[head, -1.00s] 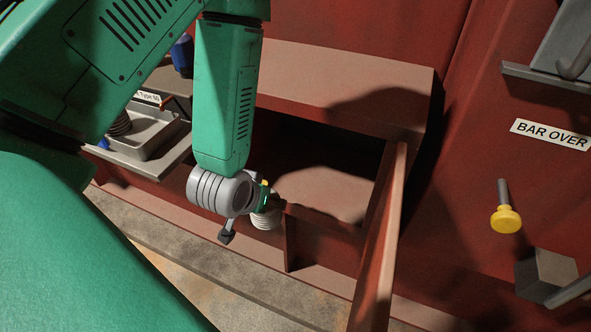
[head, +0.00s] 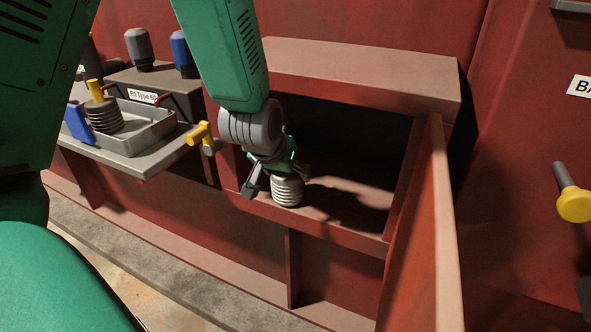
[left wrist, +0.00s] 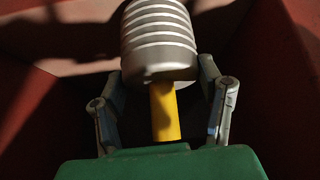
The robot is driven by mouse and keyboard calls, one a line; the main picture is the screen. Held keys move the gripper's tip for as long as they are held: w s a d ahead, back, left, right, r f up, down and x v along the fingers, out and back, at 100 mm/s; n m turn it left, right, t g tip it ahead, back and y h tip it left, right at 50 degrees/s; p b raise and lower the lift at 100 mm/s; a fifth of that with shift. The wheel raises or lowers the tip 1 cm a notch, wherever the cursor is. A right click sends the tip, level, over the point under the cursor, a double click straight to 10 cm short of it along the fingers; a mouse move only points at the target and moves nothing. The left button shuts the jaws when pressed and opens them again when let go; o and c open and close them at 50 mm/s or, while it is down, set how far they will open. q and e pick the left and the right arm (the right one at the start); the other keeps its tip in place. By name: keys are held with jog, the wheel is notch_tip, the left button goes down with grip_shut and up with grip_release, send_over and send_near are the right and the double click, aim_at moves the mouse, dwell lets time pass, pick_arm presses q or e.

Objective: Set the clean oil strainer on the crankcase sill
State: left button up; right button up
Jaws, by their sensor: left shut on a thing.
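The clean oil strainer (head: 288,191) is a pale ribbed cylinder. My left gripper (head: 280,165) is shut on it from above, and the strainer hangs upright at the left front of the crankcase opening. Its base is over or at the crankcase sill (head: 345,232); I cannot tell whether it touches. In the left wrist view the strainer (left wrist: 158,40) shows its ribs, and its yellow handle (left wrist: 164,112) runs between the two fingers of the left gripper (left wrist: 163,105). My right gripper is not in view.
The open door (head: 425,225) stands right of the opening. A yellow lever (head: 200,133) sticks out near my gripper. The sill's right part is clear.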

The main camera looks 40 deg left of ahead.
pick_arm(q)
jog(key=shift+w+a, duration=0.3)
jog(key=shift+w, duration=0.4)
jog(key=w, duration=0.1)
jog(key=w+a+b, duration=0.1)
jog(key=w, duration=0.1)
jog(key=shift+w+f, duration=0.15)
jog(key=shift+w, duration=0.05)
jog(key=shift+f+b, duration=0.2)
jog(key=shift+b, duration=0.1)
jog(key=shift+s+r, duration=0.15)
jog(key=o, duration=1.4)
